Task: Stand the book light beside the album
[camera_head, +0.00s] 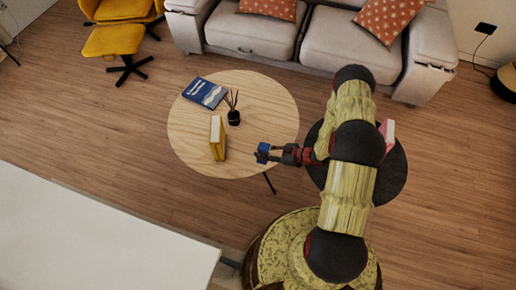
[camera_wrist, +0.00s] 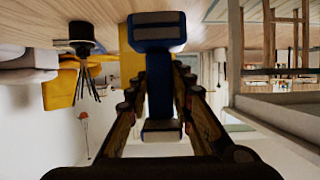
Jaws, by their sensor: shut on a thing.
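The book light, a small blue thing (camera_head: 263,152), is held in my gripper (camera_head: 272,154) at the right part of the round wooden table. In the wrist view the blue book light (camera_wrist: 158,70) sits between the two fingers (camera_wrist: 160,100), with wider ends and a narrower middle. A thick yellow book (camera_head: 217,138) stands upright on the table, left of my gripper and apart from it. A blue book (camera_head: 205,93) with a pale pattern lies flat at the table's back left. Which of them is the album I cannot tell for sure.
A black reed diffuser (camera_head: 233,110) stands behind the yellow book, close to it; it also shows in the wrist view (camera_wrist: 82,38). The round table (camera_head: 265,100) is clear at its back right. A dark round side table (camera_head: 392,180) with a pink-white thing (camera_head: 387,133) is partly behind my arm.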

